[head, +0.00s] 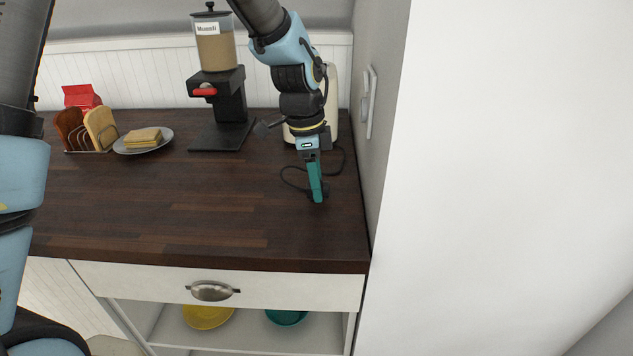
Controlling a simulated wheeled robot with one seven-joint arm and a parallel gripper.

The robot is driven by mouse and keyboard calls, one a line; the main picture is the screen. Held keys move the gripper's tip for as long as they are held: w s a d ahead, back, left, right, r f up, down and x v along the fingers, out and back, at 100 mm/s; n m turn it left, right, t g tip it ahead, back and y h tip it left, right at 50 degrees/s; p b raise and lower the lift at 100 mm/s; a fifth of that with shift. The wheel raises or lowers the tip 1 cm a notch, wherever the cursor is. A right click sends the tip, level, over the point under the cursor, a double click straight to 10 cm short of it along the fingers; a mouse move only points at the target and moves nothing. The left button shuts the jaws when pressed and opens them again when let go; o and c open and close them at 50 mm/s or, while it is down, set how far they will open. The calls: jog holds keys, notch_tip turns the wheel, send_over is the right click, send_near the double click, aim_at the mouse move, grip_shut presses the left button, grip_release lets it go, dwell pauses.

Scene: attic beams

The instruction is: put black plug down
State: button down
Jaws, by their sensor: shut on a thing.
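My gripper (316,190) points down over the right part of the dark wooden counter (210,230). It is shut on the black plug (325,188), which is mostly hidden by the teal finger. The plug is at or just above the counter top; I cannot tell if it touches. A thin black cord (292,177) loops on the counter from the plug toward the cream appliance (331,95) behind my arm, which hides most of that appliance.
A muesli dispenser (216,52) on a black stand is left of my arm. A wall with a white fitting (368,100) bounds the right. The front counter is clear.

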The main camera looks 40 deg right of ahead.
jog(key=shift+w+a+f, duration=0.1)
jog(key=shift+a+f, duration=0.05)
jog(key=shift+f, duration=0.7)
jog(key=shift+c, duration=2.3)
grip_release()
jog(key=shift+r, duration=0.1)
jog(key=shift+r, duration=0.1)
